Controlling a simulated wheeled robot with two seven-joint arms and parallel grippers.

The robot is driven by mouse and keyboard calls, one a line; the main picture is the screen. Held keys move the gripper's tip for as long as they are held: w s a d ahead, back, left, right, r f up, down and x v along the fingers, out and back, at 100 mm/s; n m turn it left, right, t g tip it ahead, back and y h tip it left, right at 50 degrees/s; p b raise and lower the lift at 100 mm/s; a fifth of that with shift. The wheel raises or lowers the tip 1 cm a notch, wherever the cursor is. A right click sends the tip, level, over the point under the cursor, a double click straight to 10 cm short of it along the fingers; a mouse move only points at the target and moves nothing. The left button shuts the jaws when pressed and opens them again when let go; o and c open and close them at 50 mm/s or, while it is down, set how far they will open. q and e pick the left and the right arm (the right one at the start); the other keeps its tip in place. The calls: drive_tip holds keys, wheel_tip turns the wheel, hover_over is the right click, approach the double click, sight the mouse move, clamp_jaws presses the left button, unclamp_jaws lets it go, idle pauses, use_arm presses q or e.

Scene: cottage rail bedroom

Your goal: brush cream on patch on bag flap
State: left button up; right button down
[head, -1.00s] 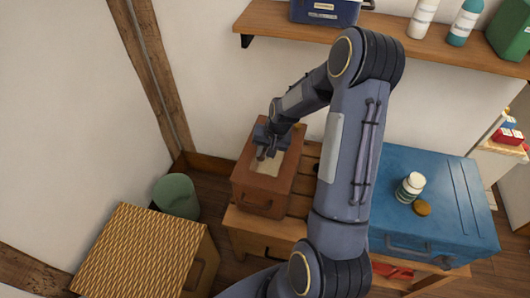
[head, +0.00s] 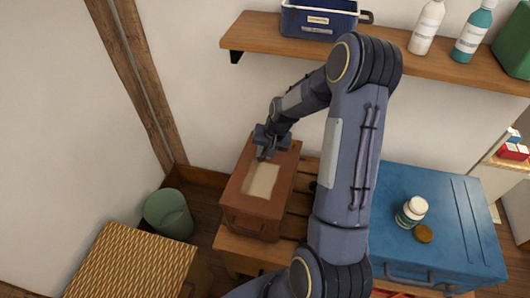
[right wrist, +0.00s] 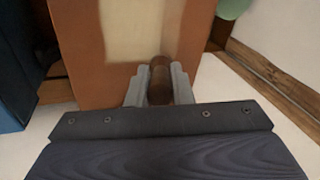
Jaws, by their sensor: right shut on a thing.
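The brown bag (head: 252,219) stands on a slatted wooden bench, with a pale cream patch (head: 262,180) on its top flap. The patch also shows in the right wrist view (right wrist: 135,28). My right gripper (head: 266,155) is over the far end of the patch. It is shut on a brown, rounded thing, likely the brush (right wrist: 159,82), at the patch's edge in the right wrist view. The brush's bristles are hidden, so contact cannot be told. An open white jar (head: 411,211) stands on the blue case, its brown lid (head: 424,234) beside it. My left gripper is not in view.
The blue case (head: 455,240) is right of the bag, behind my right arm. A green bin (head: 168,214) and a woven-top box (head: 128,262) stand at left. A wall shelf (head: 400,65) with bottles and a blue bin (head: 318,20) runs above.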

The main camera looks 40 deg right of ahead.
drive_tip(key=shift+w+d+r+p, duration=0.2)
drive_tip(key=shift+d+r+p, duration=0.1)
drive_tip(key=shift+r, duration=0.15)
drive_tip(key=shift+w+d+r+p, duration=0.15)
drive_tip(key=shift+r+p, duration=0.1)
drive_tip(key=shift+r, duration=0.2)
drive_tip(key=shift+s+a+r+p, duration=0.15)
drive_tip(key=shift+r+p, duration=0.1)
drive_tip(key=shift+r, duration=0.25)
drive_tip(key=shift+s+a+r+p, duration=0.15)
drive_tip(key=shift+r+p, duration=0.1)
drive_tip(key=shift+r, duration=0.25)
drive_tip(key=shift+w+d+r+p, duration=0.15)
drive_tip(key=shift+w+r+p, duration=0.05)
drive_tip(key=shift+r+p, duration=1.3)
drive_tip(key=shift+r, duration=0.65)
drive_tip(key=shift+s, duration=0.1)
drive_tip(key=s+a+r+g+y+p, duration=0.2)
drive_tip(key=s+a+r+g+y, duration=0.15)
drive_tip(key=s+a, duration=0.45)
drive_tip(key=shift+n+t+h, duration=0.25)
drive_tip(key=shift+n+t, duration=0.1)
drive_tip(key=shift+n, duration=0.05)
drive_tip(key=f+b, duration=0.1)
drive_tip(key=w+a+f+b, duration=0.1)
drive_tip(key=f, duration=0.1)
drive_tip(key=a+f+b, duration=0.1)
drive_tip(key=shift+w+a+f, duration=0.1)
drive_tip(key=shift+w+f, duration=0.05)
drive_tip(key=shift+w, duration=0.2)
